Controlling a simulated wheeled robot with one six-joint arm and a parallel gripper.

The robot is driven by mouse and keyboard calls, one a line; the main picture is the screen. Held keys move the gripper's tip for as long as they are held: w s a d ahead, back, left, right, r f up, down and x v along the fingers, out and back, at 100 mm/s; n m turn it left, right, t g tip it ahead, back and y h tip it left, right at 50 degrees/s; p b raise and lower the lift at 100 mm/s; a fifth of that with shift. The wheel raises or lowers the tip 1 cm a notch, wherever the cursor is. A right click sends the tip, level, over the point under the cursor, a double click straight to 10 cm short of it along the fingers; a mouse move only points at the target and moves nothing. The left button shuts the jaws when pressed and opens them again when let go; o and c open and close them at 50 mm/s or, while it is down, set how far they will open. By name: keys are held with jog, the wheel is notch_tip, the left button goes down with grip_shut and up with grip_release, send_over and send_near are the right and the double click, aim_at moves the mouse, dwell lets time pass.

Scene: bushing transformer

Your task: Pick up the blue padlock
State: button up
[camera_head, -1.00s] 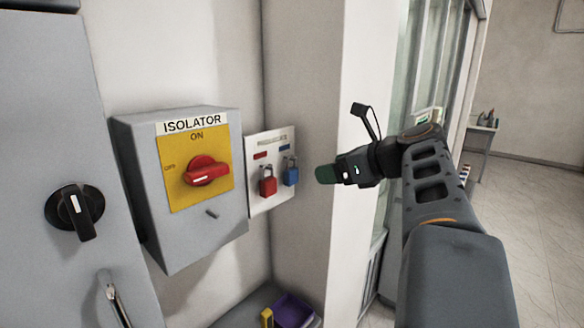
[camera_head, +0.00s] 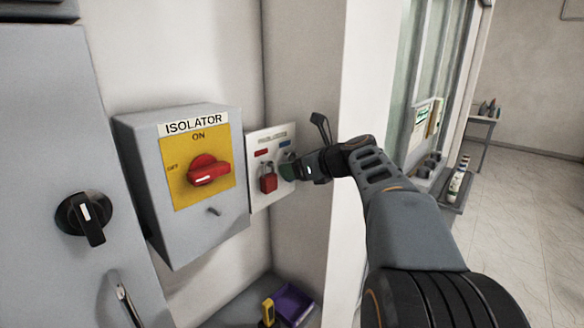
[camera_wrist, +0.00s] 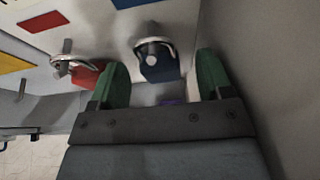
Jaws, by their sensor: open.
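The blue padlock (camera_wrist: 158,68) hangs by its shackle from a peg on the white padlock board (camera_head: 258,200). In the wrist view it sits between and just beyond the two green fingers of my gripper (camera_wrist: 163,85), which is open. The fingers do not appear to touch it. In the head view my gripper (camera_head: 287,166) is at the board's right side and hides the blue padlock. The red padlock (camera_head: 268,180) hangs to its left; in the wrist view it shows (camera_wrist: 88,74) partly behind the left finger.
The grey isolator box (camera_head: 200,225) with its red rotary handle (camera_head: 208,171) stands left of the board. A wall corner rises close on the right of my gripper. Below, a shelf holds a purple tray (camera_head: 293,303) and a yellow item (camera_head: 267,312).

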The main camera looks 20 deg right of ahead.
jog(key=shift+x, duration=0.75)
jog(key=c, duration=1)
